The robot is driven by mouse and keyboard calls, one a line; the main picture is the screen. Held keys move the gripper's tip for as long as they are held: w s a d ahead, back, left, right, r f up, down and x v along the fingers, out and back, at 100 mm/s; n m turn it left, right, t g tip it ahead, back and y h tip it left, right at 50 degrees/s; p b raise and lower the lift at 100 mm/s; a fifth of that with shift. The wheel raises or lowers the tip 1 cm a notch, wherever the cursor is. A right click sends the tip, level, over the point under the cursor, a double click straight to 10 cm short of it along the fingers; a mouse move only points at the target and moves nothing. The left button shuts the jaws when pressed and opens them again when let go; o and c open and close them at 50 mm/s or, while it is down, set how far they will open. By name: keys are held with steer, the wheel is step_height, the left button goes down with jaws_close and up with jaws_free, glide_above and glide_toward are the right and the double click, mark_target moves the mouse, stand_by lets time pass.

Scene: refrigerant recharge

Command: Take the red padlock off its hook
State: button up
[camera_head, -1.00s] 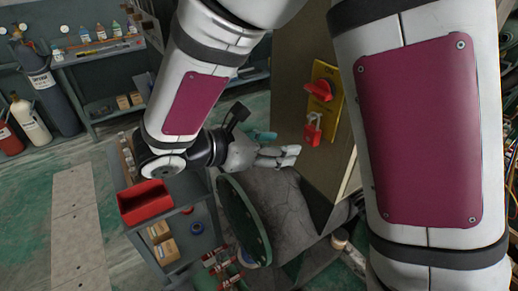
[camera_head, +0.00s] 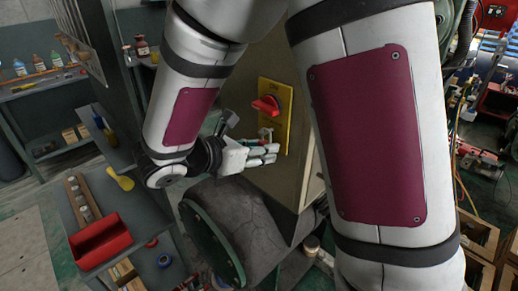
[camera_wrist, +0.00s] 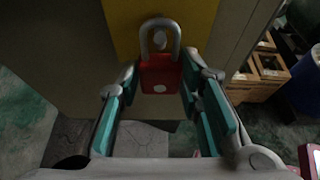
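The red padlock (camera_wrist: 161,75) with its grey shackle (camera_wrist: 160,36) hangs against the yellow plate (camera_wrist: 198,20) in the wrist view. In the head view my fingers largely hide it. My gripper (camera_wrist: 158,108) has its teal-padded fingers apart on the left and right, with the padlock beyond and between their tips. I see no clear contact with its body. In the head view my gripper (camera_head: 272,153) is at the lower part of the yellow plate (camera_head: 283,92), below the red switch handle (camera_head: 266,105). The hook itself is not clearly visible.
The plate is on a tan cabinet (camera_head: 260,65). Below is a large grey cylinder with a green flange (camera_head: 205,245). A cart with a red bin (camera_head: 98,241) stands at left. Wooden crates (camera_wrist: 268,66) are right in the wrist view.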

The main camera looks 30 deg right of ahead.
steer(key=shift+r, duration=0.1)
steer(key=shift+r+p, duration=0.45)
steer(key=shift+r, duration=0.35)
steer(key=shift+a, duration=0.1)
steer(key=s+a, duration=0.2)
steer(key=a, duration=0.6)
steer(key=shift+s, duration=0.3)
steer(key=shift+w+d, duration=0.1)
stand_by(0.4)
